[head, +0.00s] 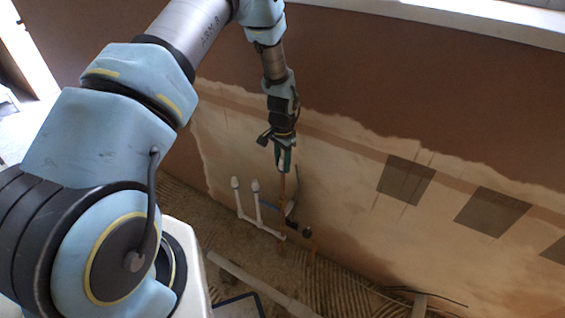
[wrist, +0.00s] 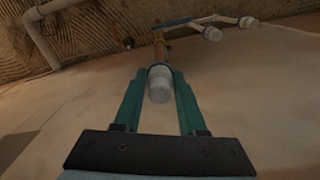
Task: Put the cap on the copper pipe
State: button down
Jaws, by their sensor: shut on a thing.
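My gripper (head: 283,168) is low by the plastered wall, fingers pointing down. In the wrist view its two green fingers (wrist: 159,88) are shut on a whitish cap (wrist: 160,84). The copper pipe (head: 282,188) stands upright just below the fingers in the head view. In the wrist view the copper pipe (wrist: 159,46) shows right beyond the cap, roughly in line with it. I cannot tell whether the cap touches the pipe's end or sits over it. The cap is hidden in the head view.
Two white pipes (head: 257,208) with white caps stand left of the copper pipe. A dark valve-like fitting (head: 293,229) is low to its right. A white pipe (head: 255,282) lies on the ridged floor. Wall (head: 340,190) is close behind the gripper.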

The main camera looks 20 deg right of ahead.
aim_at(282, 158)
jog(key=shift+f, duration=0.25)
jog(key=shift+f+b, duration=0.35)
jog(key=shift+b, duration=0.1)
grip_release()
dwell(0.7)
jog(key=shift+r+p, duration=1.35)
jog(key=shift+r, duration=0.8)
